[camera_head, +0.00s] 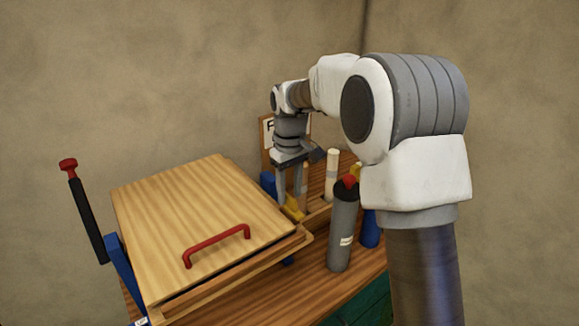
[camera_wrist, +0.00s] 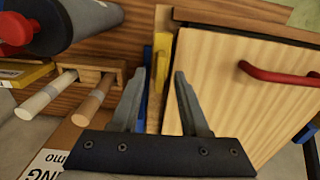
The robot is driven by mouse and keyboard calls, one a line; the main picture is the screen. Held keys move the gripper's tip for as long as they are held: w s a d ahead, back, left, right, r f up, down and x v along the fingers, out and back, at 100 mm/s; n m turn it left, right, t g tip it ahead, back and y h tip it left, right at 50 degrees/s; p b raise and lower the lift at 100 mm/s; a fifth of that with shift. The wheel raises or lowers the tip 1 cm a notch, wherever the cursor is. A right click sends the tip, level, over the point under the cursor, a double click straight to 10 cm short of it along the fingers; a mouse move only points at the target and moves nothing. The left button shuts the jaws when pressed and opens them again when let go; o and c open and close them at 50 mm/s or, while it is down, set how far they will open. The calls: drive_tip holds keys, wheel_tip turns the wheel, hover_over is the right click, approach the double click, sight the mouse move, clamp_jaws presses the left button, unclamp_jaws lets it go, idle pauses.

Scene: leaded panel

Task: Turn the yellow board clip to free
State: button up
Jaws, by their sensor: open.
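The yellow board clip (camera_head: 294,211) is at the right edge of the wooden board (camera_head: 200,215). In the wrist view the clip (camera_wrist: 162,56) is a narrow yellow piece beside the board's edge, with a blue part below it. My gripper (camera_head: 290,198) points down over the clip and partly hides it. In the wrist view my gripper (camera_wrist: 160,78) is open, with the clip in line with the gap between its fingers. I cannot tell whether the fingers touch it.
A red handle (camera_head: 217,245) stands on the board. A black lever with a red knob (camera_head: 68,166) rises at left. A grey bottle with a red cap (camera_head: 343,225) stands close right of my gripper. A wooden rack with pale rods (camera_wrist: 97,75) sits beside the clip.

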sight(290, 197)
wheel_tip(290, 197, up, 17)
idle(0.4)
drive_tip(key=shift+f, duration=0.1)
drive_tip(key=s+d+r+m+t+b, duration=0.15)
drive_tip(key=s+d, duration=0.25)
drive_tip(key=s, duration=0.4)
drive_tip(key=s+d+m+t, duration=0.2)
drive_tip(key=s+d, duration=0.1)
drive_tip(key=s, duration=0.5)
drive_tip(key=s+d+f+m+t, duration=0.2)
drive_tip(key=s+d+f+m, duration=0.1)
drive_tip(key=s+f, duration=0.7)
drive_tip(key=s+d, duration=0.1)
drive_tip(key=s, duration=0.3)
drive_tip(key=shift+b, duration=0.3)
